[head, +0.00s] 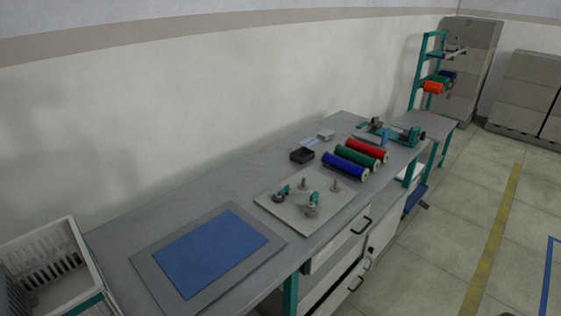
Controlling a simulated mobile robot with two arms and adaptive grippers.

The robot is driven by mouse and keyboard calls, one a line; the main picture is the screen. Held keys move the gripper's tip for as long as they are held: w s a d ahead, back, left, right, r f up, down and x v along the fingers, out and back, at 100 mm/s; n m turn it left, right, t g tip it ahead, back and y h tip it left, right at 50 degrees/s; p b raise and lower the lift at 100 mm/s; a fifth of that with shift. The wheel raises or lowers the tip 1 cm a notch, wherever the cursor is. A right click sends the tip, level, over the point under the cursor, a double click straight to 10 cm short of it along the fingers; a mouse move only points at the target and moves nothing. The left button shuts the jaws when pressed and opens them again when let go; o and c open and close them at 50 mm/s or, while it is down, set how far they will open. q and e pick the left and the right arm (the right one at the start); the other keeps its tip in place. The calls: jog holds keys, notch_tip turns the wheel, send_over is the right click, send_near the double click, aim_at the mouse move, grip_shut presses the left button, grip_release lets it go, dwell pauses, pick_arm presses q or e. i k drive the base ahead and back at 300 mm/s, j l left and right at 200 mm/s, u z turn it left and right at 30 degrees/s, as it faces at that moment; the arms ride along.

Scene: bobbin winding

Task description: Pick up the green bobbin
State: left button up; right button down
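The green bobbin (357,157) lies on the grey workbench (205,205), between a blue bobbin (345,166) on its near side and a red bobbin (367,150) on its far side. The three lie side by side, roughly parallel, close to the bench's right edge. Pale ends show on the bobbins. Neither of my grippers is in the head view, and nothing holds the green bobbin.
A light plate with metal fittings (278,209) lies in front of the bobbins. A black box (302,155) sits behind them, a teal device (401,134) beyond. A blue mat (210,252) and white crate (52,236) are at the near left. Tiled floor is clear at right.

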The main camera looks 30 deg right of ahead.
aim_at(373, 164)
jog(key=z, duration=1.55)
jog(key=i+l+u, duration=0.1)
jog(key=i+l, duration=0.1)
jog(key=i, duration=0.1)
